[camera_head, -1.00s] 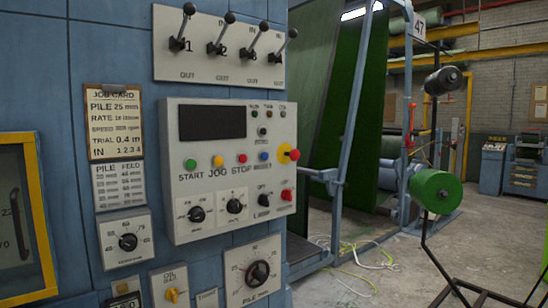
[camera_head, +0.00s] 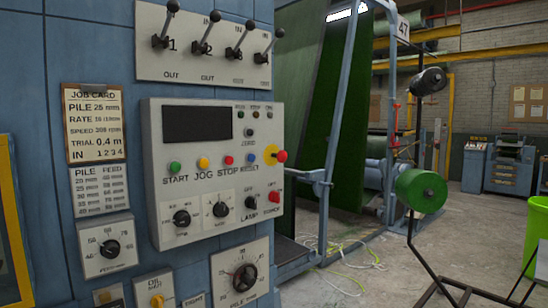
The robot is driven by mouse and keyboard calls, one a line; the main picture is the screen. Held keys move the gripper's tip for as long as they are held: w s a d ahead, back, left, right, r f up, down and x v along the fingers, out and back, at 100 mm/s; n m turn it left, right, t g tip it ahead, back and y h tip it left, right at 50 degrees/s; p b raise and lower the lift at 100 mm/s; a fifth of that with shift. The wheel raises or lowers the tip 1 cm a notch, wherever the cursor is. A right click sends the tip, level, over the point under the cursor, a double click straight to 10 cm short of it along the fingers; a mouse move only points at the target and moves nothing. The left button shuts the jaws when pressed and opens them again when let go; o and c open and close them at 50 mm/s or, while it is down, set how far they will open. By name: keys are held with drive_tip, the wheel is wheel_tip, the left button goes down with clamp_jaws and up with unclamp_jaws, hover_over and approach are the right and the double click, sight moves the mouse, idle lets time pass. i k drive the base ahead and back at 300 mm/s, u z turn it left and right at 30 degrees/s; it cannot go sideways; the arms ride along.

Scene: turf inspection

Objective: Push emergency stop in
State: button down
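The emergency stop is a red mushroom head (camera_head: 282,156) on a yellow backing (camera_head: 269,153). It is at the right edge of the light grey control panel (camera_head: 150,140), seen from the side. The red head stands out from the yellow backing. Nothing touches it. A smaller red button (camera_head: 274,197) sits below it on the same panel; its label is too small to read surely. My gripper is not in view.
The panel carries a dark display (camera_head: 197,124), a row of coloured buttons and several knobs. Black-handled levers (camera_head: 203,44) stick out above it. To the right are a blue frame post (camera_head: 333,130), a green roll (camera_head: 421,190) and a lime green bin (camera_head: 537,230). Cables lie on the floor.

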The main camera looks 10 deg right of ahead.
sight(282, 156)
drive_tip(key=u, duration=0.05)
drive_tip(key=i, duration=0.95)
drive_tip(key=z, duration=0.05)
